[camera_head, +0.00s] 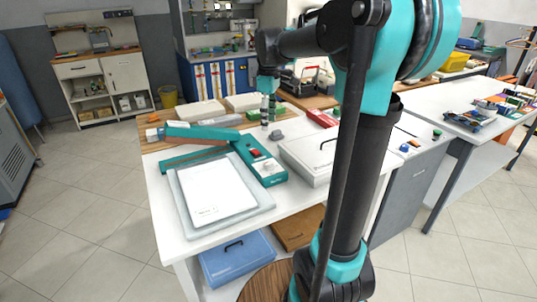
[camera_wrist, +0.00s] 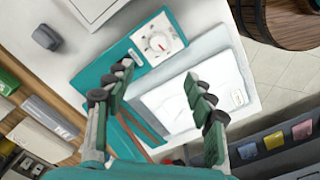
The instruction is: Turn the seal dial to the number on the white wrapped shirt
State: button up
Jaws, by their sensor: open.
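The white wrapped shirt (camera_head: 215,188) lies flat on a pale tray on the white table. It also shows in the wrist view (camera_wrist: 180,108); its small tag (camera_wrist: 237,97) is too small to read. The teal sealer (camera_head: 220,133) stands beside and behind it, its long arm raised at a slant. The seal dial (camera_head: 268,168) is on the sealer's right-hand panel. In the wrist view the white round dial (camera_wrist: 157,42) has a red mark; its numbers are unreadable. My gripper (camera_head: 267,120) is open and empty, above the table behind the sealer. Its fingers show in the wrist view (camera_wrist: 158,78).
A pale grey box (camera_head: 308,158) stands right of the sealer, with a small grey object (camera_head: 276,134) behind it. Pale flat boxes (camera_head: 202,112) lie at the back. A blue case (camera_head: 236,258) sits on the shelf below. A round wooden stool (camera_head: 268,284) stands in front.

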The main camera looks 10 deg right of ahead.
send_near(268, 162)
notch_tip(268, 162, down, 9)
jog(key=shift+d+r, duration=0.1)
dwell(0.5)
jog(key=c, duration=1.2)
